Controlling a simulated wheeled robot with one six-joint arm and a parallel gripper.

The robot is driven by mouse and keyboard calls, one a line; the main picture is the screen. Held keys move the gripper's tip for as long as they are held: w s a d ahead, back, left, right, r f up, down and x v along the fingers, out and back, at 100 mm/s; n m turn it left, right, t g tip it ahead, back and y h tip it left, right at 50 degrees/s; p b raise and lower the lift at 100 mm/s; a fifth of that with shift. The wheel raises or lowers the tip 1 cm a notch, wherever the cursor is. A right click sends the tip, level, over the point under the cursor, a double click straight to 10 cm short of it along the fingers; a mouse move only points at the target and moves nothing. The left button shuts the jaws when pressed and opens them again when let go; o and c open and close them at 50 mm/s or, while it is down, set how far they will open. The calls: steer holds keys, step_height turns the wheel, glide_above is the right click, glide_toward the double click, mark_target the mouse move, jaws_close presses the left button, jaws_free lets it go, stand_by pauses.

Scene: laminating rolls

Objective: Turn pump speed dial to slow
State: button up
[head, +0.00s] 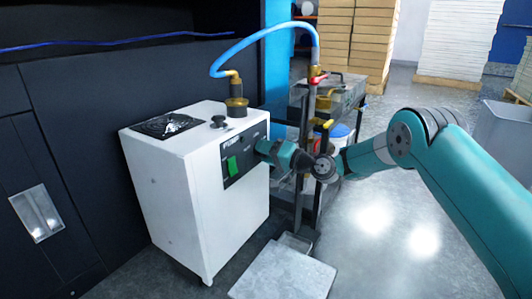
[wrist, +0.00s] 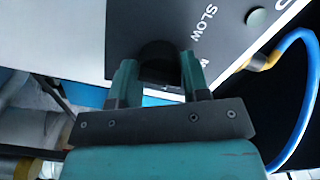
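The pump speed dial (wrist: 158,60) is a dark round knob on the dark control panel (wrist: 120,22). The word SLOW is printed on the panel near it in the wrist view. My gripper (wrist: 159,72) has one finger on each side of the dial, and the dial fills the gap between them. The fingers look shut on it. The dial's pointer mark is not visible. In the head view, my gripper (head: 262,147) reaches the right part of the panel on the white pump cabinet (head: 175,205) and hides the dial there.
A green switch (head: 232,164) is on the panel left of my gripper. A blue hose (head: 262,36) arches from the cabinet's brass fitting (head: 236,100) to a pipe beside a dark cart (head: 350,100). A grey slab (head: 283,275) lies on the floor in front. Open floor lies to the right.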

steer(key=shift+n, duration=0.5)
steer(key=n+b, duration=0.2)
steer(key=n, duration=0.3)
steer(key=shift+f+n, duration=0.15)
steer(key=shift+n, duration=0.25)
steer(key=n+b, duration=0.2)
steer(key=n, duration=0.3)
steer(key=shift+b, duration=0.3)
steer(key=o, duration=0.9)
steer(key=p+v, duration=0.6)
steer(key=v, duration=1.1)
steer(key=shift+s+d, duration=0.15)
steer(key=shift+d, duration=0.1)
